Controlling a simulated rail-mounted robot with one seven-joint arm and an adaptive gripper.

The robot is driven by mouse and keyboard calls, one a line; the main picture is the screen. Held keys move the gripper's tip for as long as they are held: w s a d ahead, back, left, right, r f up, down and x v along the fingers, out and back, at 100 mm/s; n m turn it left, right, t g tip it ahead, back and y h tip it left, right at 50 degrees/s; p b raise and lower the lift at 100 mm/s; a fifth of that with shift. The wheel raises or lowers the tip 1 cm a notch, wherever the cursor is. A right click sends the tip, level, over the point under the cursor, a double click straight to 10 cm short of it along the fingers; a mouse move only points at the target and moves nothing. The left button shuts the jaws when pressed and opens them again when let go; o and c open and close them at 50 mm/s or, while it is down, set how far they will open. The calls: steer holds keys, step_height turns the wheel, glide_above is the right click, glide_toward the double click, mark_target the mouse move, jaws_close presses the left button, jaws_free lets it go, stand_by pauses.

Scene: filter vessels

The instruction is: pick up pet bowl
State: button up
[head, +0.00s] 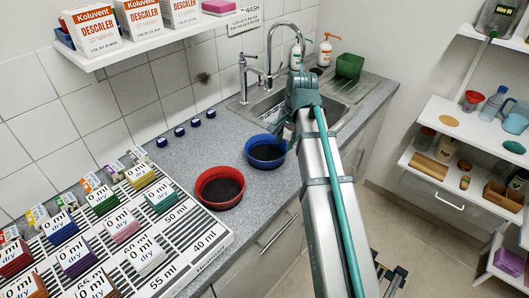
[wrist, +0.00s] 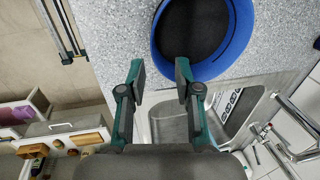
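Two bowls with dark insides stand on the grey speckled counter in the head view. One is blue (head: 266,163) and one is red (head: 220,203), to its left and nearer. The blue bowl (wrist: 238,45) also fills the upper middle of the wrist view. My gripper (wrist: 160,78) is open and empty. Its two fingertips point at the near edge of the blue bowl; the right one overlaps the rim in the picture. I cannot tell whether it touches. In the head view my gripper is mostly hidden by my arm, beside the blue bowl.
A sink (head: 268,103) with a tall tap lies behind the blue bowl. Several dark blue caps (head: 179,132) stand along the wall. A board with coloured packs (head: 182,245) covers the counter's near left. A green container (head: 349,66) stands beyond the sink. Shelves (head: 470,120) stand at right.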

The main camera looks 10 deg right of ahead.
mark_target(281, 157)
steer(key=shift+w+a+f+p, duration=0.1)
steer(key=shift+w+f+p, duration=0.05)
steer(key=shift+f, duration=0.85)
steer(key=shift+w+a+f+p, duration=0.1)
steer(key=shift+f+p, duration=0.05)
steer(key=shift+f, duration=0.8)
steer(key=shift+a+f+p, duration=0.1)
steer(key=shift+f+p, duration=0.65)
steer(key=shift+f, duration=1.1)
steer(key=shift+w+a+f, duration=0.1)
steer(key=shift+f, duration=0.7)
jaws_close()
